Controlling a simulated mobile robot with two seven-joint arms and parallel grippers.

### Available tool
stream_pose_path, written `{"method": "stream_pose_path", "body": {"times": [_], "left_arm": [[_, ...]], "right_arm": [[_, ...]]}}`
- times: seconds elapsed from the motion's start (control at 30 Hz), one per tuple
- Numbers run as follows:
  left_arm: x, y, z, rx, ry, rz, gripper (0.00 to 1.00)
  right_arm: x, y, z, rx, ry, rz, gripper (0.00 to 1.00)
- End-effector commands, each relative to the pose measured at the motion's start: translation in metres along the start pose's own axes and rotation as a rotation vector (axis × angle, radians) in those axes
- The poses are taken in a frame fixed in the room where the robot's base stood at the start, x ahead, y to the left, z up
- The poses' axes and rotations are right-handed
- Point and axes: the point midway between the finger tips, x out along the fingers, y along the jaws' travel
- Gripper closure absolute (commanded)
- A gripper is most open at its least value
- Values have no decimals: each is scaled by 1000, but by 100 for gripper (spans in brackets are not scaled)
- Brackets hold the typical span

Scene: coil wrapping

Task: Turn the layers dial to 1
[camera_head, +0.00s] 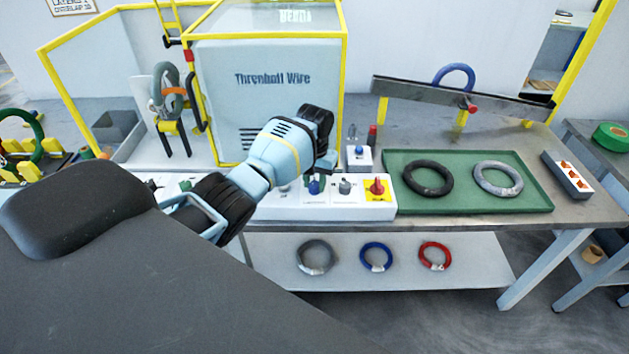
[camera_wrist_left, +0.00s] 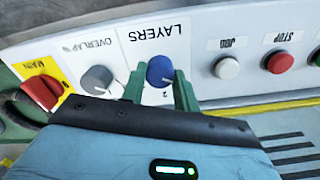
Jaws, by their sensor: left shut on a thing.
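The blue layers dial (camera_wrist_left: 160,70) is on a white panel below the upside-down "LAYERS" label in the left wrist view. My left gripper (camera_wrist_left: 160,88) has its two green fingers on either side of the dial and is shut on it. A "2" shows just beside the dial; other numbers are hidden and I cannot tell for sure which one it points to. In the head view the layers dial (camera_head: 314,187) sits on the control panel (camera_head: 335,211), beneath my left wrist. My right gripper is not in view.
Beside it are the grey overlap dial (camera_wrist_left: 97,79), the red main switch (camera_wrist_left: 42,93), the white jog button (camera_wrist_left: 227,68) and the red stop button (camera_wrist_left: 279,61). A green tray (camera_head: 465,203) with two coils lies to the right. The wrapping machine (camera_head: 268,90) stands behind the panel.

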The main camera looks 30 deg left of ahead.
Motion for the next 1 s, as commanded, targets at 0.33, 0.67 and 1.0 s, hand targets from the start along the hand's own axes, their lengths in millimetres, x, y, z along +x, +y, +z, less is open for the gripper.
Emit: {"method": "stream_pose_path", "body": {"times": [0.33, 0.67, 1.0], "left_arm": [[-3, 0, -1, 0, 5, 0, 54], [-2, 0, -1, 1, 2, 0, 48], [-43, 0, -1, 2, 5, 0, 48]], "right_arm": [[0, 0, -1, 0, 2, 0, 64], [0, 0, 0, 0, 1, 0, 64], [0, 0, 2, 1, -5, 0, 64]]}}
